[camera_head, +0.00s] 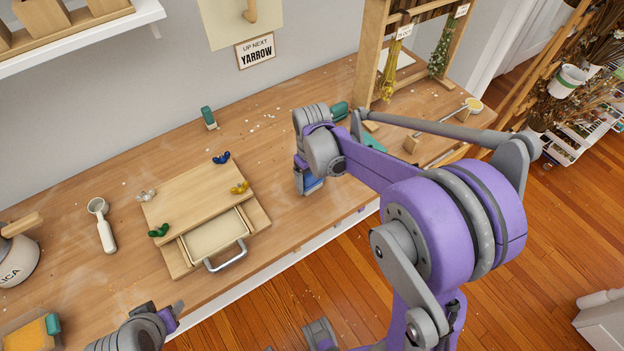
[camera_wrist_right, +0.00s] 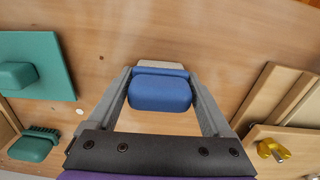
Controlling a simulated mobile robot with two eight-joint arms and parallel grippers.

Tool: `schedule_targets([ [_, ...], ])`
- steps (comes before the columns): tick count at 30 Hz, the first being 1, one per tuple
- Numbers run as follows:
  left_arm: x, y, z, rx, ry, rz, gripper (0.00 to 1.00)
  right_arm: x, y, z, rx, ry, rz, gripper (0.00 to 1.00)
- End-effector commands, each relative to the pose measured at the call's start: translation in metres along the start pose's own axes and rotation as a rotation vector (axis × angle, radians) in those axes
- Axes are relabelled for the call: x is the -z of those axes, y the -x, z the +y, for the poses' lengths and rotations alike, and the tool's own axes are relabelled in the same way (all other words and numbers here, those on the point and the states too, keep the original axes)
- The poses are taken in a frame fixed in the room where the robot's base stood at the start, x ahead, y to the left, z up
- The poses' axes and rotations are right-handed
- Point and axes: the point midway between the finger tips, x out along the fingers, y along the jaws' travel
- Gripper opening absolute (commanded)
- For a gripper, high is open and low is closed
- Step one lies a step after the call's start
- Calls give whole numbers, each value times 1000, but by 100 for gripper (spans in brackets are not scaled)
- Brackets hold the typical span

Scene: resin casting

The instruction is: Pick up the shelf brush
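A blue brush-like tool (camera_wrist_right: 160,92) with a pale strip along its far edge is between the two fingers of my right gripper (camera_wrist_right: 160,80). I see no clear gap on either side of it, but cannot tell whether the fingers press on it. In the head view my right gripper (camera_head: 309,178) points down at the bench near its front edge, with the blue tool (camera_head: 313,187) at its tips. I cannot tell whether the tool touches the bench. My left gripper (camera_head: 172,313) is partly visible at the bottom, above the bench's front edge.
A wooden press (camera_head: 190,200) with coloured wing nuts and a drawer is left of my right gripper. A green brush (camera_wrist_right: 35,146) and a teal flat tool (camera_wrist_right: 48,62) lie nearby. A white scoop (camera_head: 104,228) lies left. A wooden rack (camera_head: 366,60) holds hanging flowers.

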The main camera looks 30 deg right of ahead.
Motion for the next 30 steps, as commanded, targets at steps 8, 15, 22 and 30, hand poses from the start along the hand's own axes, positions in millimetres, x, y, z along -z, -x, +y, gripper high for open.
schedule_targets([
  [8, 0, 0, 0, 0, 0, 0, 50, 0, 0, 0, 0, 0, 0, 32],
  [15, 0, 0, 0, 0, 0, 0, 50, 0, 0, 0, 0, 0, 0, 24],
  [22, 2, 2, 0, 0, 0, 1, 50, 0, 26, 0, 0, 0, 0, 24],
  [30, 5, 6, 0, 0, 0, 4, 50, 0, 79, 0, 0, -1, 0, 24],
])
